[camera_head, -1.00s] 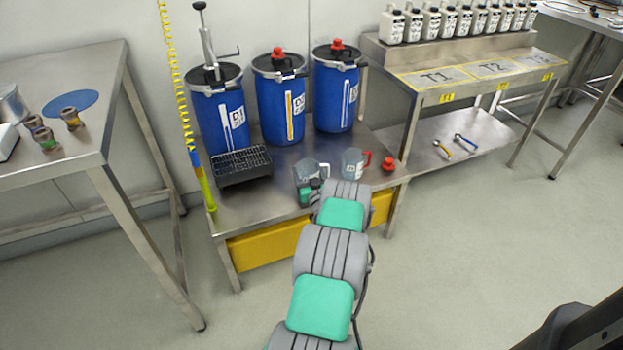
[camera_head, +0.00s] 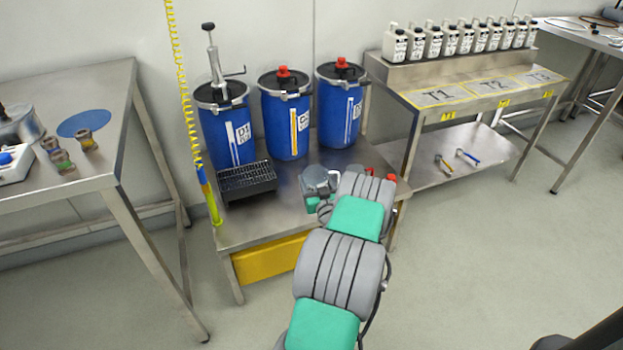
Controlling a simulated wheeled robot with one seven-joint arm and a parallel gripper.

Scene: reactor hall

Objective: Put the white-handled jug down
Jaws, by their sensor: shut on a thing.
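The white-handled jug (camera_head: 319,180) is a clear grey vessel over the front part of the low steel table (camera_head: 262,226). My gripper (camera_head: 314,204) is at its near side, partly hidden behind my own wrist, and is shut on the jug. The jug's handle and base are hidden, so I cannot tell whether the base touches the table top. A second jug, with a red handle, is mostly covered by my arm; a bit of red (camera_head: 369,170) shows behind it.
Three blue drums (camera_head: 286,120) stand along the back of the table. A black slotted tray (camera_head: 247,182) is left of the jug, with some bare steel between. A red cap (camera_head: 391,178) is near the right edge. A yellow bin (camera_head: 270,258) sits below.

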